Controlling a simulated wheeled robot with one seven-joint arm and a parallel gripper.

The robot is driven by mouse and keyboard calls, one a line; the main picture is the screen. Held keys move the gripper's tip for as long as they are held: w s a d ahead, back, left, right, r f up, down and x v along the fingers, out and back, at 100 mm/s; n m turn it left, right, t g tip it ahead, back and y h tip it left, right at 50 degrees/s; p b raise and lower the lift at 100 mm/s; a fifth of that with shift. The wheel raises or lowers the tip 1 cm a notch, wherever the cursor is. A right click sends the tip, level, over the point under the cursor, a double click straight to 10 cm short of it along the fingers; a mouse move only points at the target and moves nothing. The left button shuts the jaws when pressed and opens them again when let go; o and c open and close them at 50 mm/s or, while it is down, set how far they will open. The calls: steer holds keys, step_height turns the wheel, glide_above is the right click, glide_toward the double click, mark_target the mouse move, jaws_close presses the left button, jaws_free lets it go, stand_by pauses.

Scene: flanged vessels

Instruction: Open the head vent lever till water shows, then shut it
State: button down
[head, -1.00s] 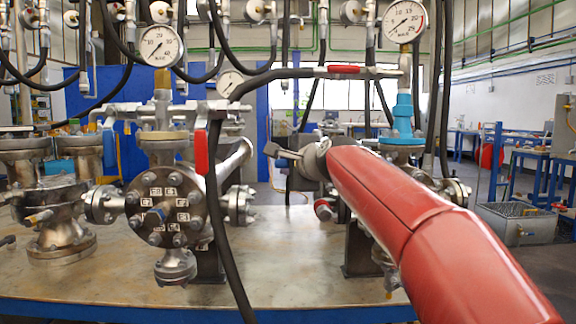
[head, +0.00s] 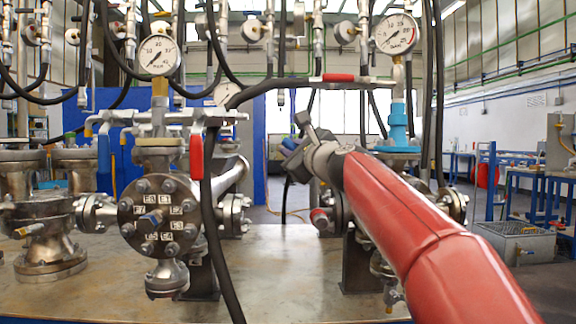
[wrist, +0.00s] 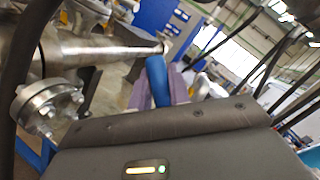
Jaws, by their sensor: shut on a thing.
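I cannot make out water at any outlet. A red-sleeved lever (head: 196,158) hangs down by the left vessel (head: 160,215). Another red-sleeved lever (head: 338,77) lies level above.
Pressure gauges (head: 160,55) and (head: 396,33) on a second gauge stand above the vessels. A bolted flange (wrist: 48,105) is close left of my gripper in the wrist view. The bench top (head: 270,260) is clear in the middle.

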steer(key=m+b, duration=0.1)
steer(key=d+m+t, duration=0.1)
steer(key=m, duration=0.1)
steer(key=d+r+m+t+h+b, duration=0.1)
steer(key=m, duration=0.1)
steer(key=shift+d+r+b, duration=0.1)
steer(key=shift+d+b, duration=0.1)
steer(key=shift+b, duration=0.1)
steer(key=shift+d+r+m+t+h+b, duration=0.1)
steer(key=shift+d+m+t+h+b, duration=0.35)
steer(key=shift+m, duration=0.65)
steer(key=shift+d+r+m+t+h+b, duration=0.2)
steer(key=shift+d+m+h+b, duration=0.25)
steer(key=shift+m, duration=0.65)
steer(key=shift+d+r+m+t+h+b, duration=0.1)
steer(key=shift+d+m+t+h+b, duration=0.4)
steer(key=shift+m, duration=0.6)
steer(key=shift+d, duration=0.1)
steer(key=c, duration=1.3)
jaws_free()
steer(key=b+v, duration=0.4)
steer(key=v, duration=0.3)
steer(key=shift+s+d+f, duration=0.1)
steer(key=shift+s, duration=0.3)
